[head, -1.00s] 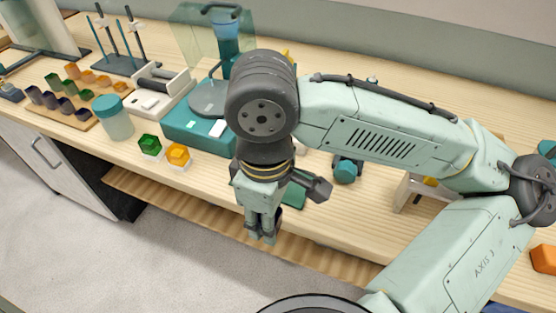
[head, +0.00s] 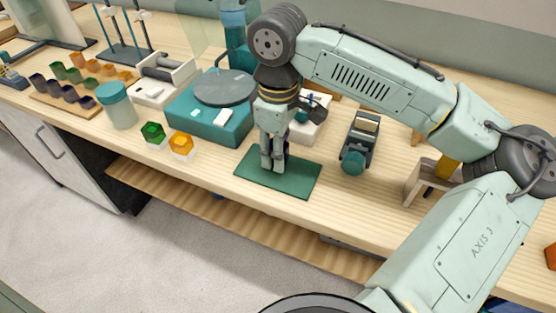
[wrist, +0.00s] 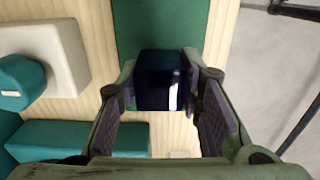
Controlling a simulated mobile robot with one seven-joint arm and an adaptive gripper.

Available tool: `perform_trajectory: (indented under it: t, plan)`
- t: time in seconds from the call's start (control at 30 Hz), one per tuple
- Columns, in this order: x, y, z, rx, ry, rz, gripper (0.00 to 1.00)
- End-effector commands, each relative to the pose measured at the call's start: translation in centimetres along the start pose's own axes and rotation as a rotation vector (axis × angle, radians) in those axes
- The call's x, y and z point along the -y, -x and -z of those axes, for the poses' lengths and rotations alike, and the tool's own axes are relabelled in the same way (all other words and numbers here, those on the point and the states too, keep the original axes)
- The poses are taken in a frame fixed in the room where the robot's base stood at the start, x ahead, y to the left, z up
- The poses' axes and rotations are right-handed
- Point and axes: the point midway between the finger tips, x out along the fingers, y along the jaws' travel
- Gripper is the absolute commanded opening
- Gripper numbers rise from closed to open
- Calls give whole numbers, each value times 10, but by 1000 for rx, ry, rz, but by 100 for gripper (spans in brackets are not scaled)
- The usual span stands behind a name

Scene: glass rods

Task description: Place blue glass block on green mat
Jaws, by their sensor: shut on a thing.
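My gripper (head: 273,163) points down over the left part of the green mat (head: 300,182) on the wooden bench. In the wrist view, my gripper (wrist: 162,92) is shut on a dark blue glass block (wrist: 158,68), which sits between its two pads. The green mat (wrist: 160,22) shows beyond the block in that view. The fingers hide the block in the head view. I cannot tell whether the block touches the mat or hangs just above it.
A teal device with a round plate (head: 213,118) stands left of the mat. Green (head: 153,132) and amber (head: 181,144) blocks sit on white bases further left. A dark clamp-like item with a teal knob (head: 353,160) stands to the right. The bench's front edge is close.

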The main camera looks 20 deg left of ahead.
Motion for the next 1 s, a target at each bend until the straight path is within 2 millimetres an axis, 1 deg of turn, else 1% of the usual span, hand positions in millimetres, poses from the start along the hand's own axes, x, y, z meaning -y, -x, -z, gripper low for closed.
perform_trajectory:
  t: [0.03,0.1,0.37,0.53,0.57,0.83,0.87,1.0]
  plan:
    - [0,-14,-1,2,-2,-1,7]
    - [0,-18,-1,2,-2,-1,7]
    - [0,-15,0,0,-1,0,7]
    - [0,-20,0,0,0,1,7]
    - [0,-20,0,0,-1,1,34]
    - [0,-19,0,0,-1,0,52]
    - [0,-19,0,0,-1,0,53]
    - [0,-19,0,0,-1,1,53]
